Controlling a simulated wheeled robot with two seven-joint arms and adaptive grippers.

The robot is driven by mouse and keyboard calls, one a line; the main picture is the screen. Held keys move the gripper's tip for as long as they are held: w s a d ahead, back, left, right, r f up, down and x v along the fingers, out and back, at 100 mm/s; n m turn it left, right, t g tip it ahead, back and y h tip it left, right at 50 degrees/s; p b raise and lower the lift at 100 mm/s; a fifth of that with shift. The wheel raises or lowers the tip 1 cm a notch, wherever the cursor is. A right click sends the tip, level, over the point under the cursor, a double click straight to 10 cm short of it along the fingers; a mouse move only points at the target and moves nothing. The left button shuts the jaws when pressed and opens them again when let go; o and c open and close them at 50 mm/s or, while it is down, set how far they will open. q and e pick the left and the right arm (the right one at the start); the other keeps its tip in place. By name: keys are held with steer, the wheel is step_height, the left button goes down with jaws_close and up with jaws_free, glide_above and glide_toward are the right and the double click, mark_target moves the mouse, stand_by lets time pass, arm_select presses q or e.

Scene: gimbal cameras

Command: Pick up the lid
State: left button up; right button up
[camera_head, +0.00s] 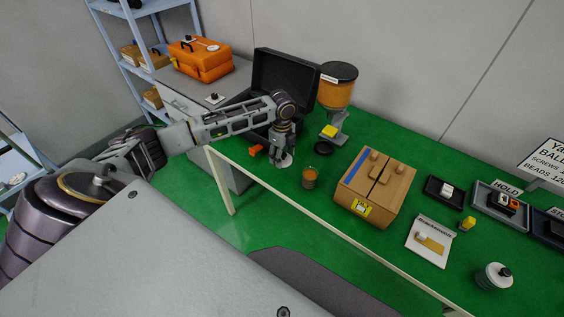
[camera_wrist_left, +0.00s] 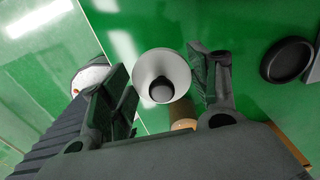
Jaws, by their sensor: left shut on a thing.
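The lid is a round white piece with a black knob. In the head view the lid (camera_head: 285,162) shows as a pale disc under my left gripper (camera_head: 283,150), near the table's front left edge. In the left wrist view the lid (camera_wrist_left: 146,66) sits between the fingers of my left gripper (camera_wrist_left: 165,95), which is shut on it, with the black knob facing the camera. My right gripper is not in view.
An amber jar (camera_head: 310,178) stands just right of the lid, with a black round dish (camera_head: 323,148) behind it. A small orange object (camera_head: 256,150) lies to the left. A cardboard box (camera_head: 375,188) stands further right. An open black case (camera_head: 284,80) and an amber hopper (camera_head: 337,90) stand behind.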

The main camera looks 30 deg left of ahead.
arm_select(q)
steer(key=shift+r, duration=1.75)
